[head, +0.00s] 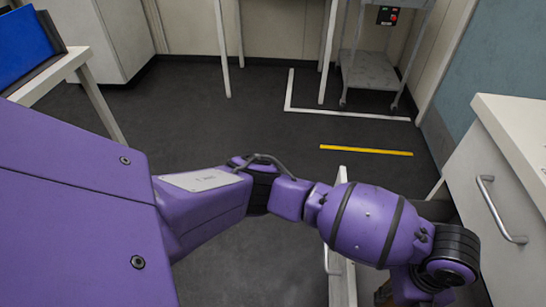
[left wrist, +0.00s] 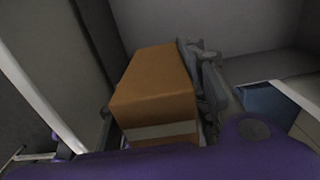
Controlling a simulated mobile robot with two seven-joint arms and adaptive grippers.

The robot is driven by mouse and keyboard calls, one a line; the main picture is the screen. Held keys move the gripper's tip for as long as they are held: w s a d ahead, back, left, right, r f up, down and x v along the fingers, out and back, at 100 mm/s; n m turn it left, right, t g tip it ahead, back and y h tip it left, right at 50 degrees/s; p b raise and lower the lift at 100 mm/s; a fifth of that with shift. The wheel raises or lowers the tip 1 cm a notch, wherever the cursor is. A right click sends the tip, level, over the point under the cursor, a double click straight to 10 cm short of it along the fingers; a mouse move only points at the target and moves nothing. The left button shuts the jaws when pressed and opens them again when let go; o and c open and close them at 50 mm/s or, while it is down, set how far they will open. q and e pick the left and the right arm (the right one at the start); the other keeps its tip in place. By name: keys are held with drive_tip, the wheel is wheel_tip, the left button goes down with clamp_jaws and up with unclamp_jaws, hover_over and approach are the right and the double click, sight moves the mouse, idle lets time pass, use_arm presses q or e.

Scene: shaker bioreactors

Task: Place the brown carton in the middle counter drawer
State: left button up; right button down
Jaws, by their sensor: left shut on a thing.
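The brown carton (left wrist: 155,85) fills the middle of the left wrist view, with a pale band across its near end. My left gripper (left wrist: 160,100) is shut on it, with a dark finger along each side. In the head view a small brown patch (head: 383,292) shows beneath my left arm; the rest of the carton and the gripper are hidden. A pulled-out drawer (head: 342,285) shows its pale front edge and handle below the arm. I cannot tell whether the carton touches the drawer's floor. My right gripper is not in view.
The white counter (head: 518,130) stands at the right, with a closed drawer front and metal handle (head: 500,212). A grey trolley (head: 370,70) stands at the back. Yellow tape (head: 366,150) marks the dark floor, which is open ahead. A blue item (left wrist: 268,102) lies right of the carton.

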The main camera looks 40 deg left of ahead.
use_arm(q)
drive_tip(key=w+a+f+b, duration=0.1)
drive_tip(key=w+f, duration=0.2)
drive_tip(key=w, duration=0.1)
drive_tip(key=w+a+f+b, duration=0.1)
drive_tip(key=w+f+b, duration=0.1)
drive_tip(key=w, duration=0.1)
drive_tip(key=w+a+f+b, duration=0.1)
drive_tip(key=w+a+f, duration=0.1)
drive_tip(key=w+f, duration=0.1)
drive_tip(key=shift+w+f+b, duration=0.3)
drive_tip(key=shift+w+b, duration=0.05)
drive_tip(key=shift+w, duration=0.45)
drive_tip(key=shift+w+a+f, duration=0.15)
drive_tip(key=shift+w+f, duration=0.05)
drive_tip(key=shift+f, duration=0.05)
wheel_tip(320, 180, down, 4)
drive_tip(key=shift+a+r+b, duration=0.1)
drive_tip(key=shift+r+b, duration=0.15)
drive_tip(key=shift+b, duration=0.7)
